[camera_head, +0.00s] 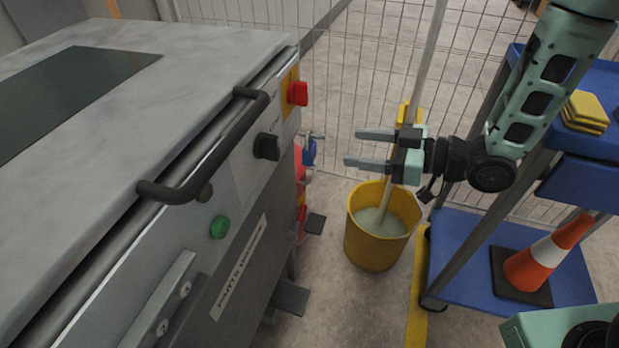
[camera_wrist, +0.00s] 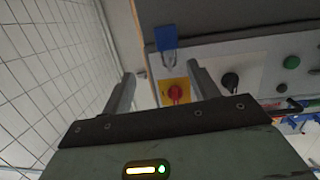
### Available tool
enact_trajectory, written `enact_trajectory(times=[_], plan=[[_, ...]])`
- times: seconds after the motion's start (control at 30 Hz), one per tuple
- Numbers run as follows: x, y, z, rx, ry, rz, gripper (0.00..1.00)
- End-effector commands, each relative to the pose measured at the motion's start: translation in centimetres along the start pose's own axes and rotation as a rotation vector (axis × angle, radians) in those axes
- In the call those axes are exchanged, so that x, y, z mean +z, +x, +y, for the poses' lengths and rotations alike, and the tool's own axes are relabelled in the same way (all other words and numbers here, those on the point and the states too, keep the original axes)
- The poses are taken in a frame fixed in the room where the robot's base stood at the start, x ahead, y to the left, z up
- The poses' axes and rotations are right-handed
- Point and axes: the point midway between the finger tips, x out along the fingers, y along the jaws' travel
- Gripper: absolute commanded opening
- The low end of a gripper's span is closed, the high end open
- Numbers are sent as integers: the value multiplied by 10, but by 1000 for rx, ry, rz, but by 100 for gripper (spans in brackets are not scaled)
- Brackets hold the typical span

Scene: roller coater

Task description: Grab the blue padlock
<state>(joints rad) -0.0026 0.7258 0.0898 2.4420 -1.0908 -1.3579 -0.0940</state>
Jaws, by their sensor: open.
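The blue padlock (camera_wrist: 166,38) shows in the wrist view with its metal shackle, at the end of the machine's control panel and beyond my fingertips. In the head view a small blue piece, apparently the padlock (camera_head: 309,153), sits at the machine's far corner below the red switch (camera_head: 297,93), partly hard to make out. My gripper (camera_head: 355,148) is open and empty, pointing left toward that corner with a gap between. In the wrist view the spread fingers of my gripper (camera_wrist: 160,73) have the padlock and the red switch (camera_wrist: 178,93) ahead of them.
The grey machine (camera_head: 170,70) has a dark protruding handle (camera_head: 205,150), a black knob (camera_head: 266,146) and a green button (camera_head: 219,227). A yellow bucket (camera_head: 372,248) with a pole stands below my gripper. A blue cart (camera_head: 465,250) is right. Wire fencing (camera_head: 375,50) stands behind.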

Motion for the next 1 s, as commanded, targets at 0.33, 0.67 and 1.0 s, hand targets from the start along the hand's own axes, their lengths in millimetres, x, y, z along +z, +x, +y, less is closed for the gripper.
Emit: enact_trajectory(times=[0.33,0.67,1.0], plan=[[15,1,-7,-52,39,176,60],[6,50,-9,-50,38,173,60],[-3,85,-14,-52,37,174,60]])
